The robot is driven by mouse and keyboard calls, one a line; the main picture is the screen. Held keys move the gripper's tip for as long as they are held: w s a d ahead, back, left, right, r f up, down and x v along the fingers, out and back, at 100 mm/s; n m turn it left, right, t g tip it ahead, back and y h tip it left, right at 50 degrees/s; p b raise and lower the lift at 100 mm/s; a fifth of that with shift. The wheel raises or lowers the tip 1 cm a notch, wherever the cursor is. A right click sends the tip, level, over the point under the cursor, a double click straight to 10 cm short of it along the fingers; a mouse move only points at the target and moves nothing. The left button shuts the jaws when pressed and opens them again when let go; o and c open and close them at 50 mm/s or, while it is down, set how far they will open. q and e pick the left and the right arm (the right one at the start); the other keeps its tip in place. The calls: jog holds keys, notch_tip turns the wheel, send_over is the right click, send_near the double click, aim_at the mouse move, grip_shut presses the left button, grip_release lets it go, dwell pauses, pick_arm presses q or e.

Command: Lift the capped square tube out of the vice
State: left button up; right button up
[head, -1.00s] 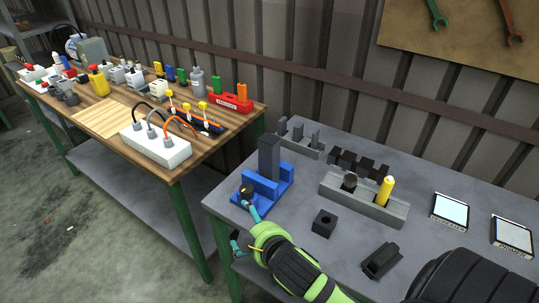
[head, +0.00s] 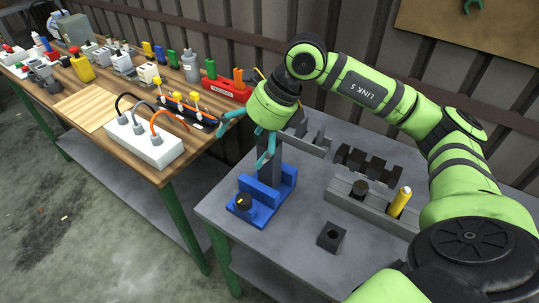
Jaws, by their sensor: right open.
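The dark grey square tube (head: 272,171) stands upright in the blue vice (head: 282,193) at the left of the grey table. Its upper end is hidden behind my gripper, so I cannot see the cap. I cannot tell whether the near finger touches the tube. My left gripper is out of view.
A grey holder (head: 345,195) with a yellow cylinder (head: 400,201) stands right of the vice. A small black block (head: 331,237) lies in front of it. A grey rack (head: 314,140) is behind the tube. A wooden table (head: 90,109) with bottles stands at left.

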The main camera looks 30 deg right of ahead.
jog(key=d+r+m+h, duration=0.1)
jog(key=d+h, duration=0.3)
jog(key=d, duration=0.5)
jog(key=b+x, duration=0.6)
jog(key=x, duration=0.3)
jog(key=shift+w+a+f, duration=0.2)
jog(key=shift+a+f, duration=0.1)
jog(key=shift+a, duration=0.15)
